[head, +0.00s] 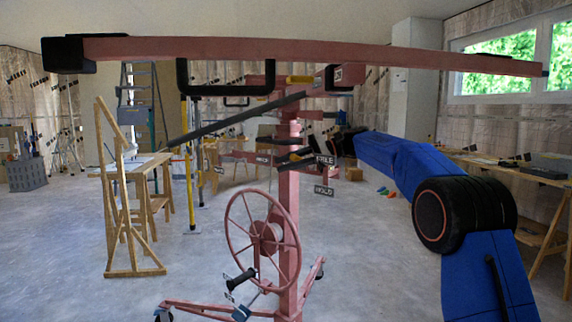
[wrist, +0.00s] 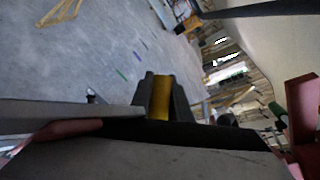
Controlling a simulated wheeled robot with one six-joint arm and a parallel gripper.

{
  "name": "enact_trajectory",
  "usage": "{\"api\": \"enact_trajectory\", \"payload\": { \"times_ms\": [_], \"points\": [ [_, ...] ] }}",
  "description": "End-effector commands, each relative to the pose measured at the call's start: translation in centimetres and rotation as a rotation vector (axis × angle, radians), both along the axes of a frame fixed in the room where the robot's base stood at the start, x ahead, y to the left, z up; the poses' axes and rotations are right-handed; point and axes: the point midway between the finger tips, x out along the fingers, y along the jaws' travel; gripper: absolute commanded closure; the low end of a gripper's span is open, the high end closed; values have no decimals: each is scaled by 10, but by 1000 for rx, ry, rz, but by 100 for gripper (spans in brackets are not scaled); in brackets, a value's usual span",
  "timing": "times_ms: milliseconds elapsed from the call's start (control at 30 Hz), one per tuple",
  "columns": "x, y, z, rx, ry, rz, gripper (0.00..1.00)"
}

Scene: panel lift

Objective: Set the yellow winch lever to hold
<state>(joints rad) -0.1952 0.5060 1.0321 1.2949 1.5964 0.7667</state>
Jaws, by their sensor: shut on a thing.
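The yellow winch lever (wrist: 161,98) shows in the wrist view as a yellow piece between the two dark fingers of my gripper (wrist: 160,88). My gripper is shut on it. The HOLD plate (head: 324,191) hangs lower. Only a little yellow shows there, so the lever's exact angle is hard to read.
A red handwheel (head: 262,240) with a black crank grip is below on the mast. The lift's long red beam (head: 300,49) spans above. A wooden frame (head: 128,200) stands at left and a workbench (head: 510,170) at right. The floor between is mostly clear.

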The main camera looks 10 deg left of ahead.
Motion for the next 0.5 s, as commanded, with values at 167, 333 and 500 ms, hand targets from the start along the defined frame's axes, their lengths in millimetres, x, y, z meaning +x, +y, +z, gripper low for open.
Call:
{"api": "enact_trajectory", "payload": {
  "times_ms": [167, 333, 500],
  "points": [
    [-2, 1, -4, -22, -33, 1, 100],
    [-4, 2, -15, -73, -108, 0, 100],
    [-5, 2, -32, -151, -223, 1, 100]
  ]
}}
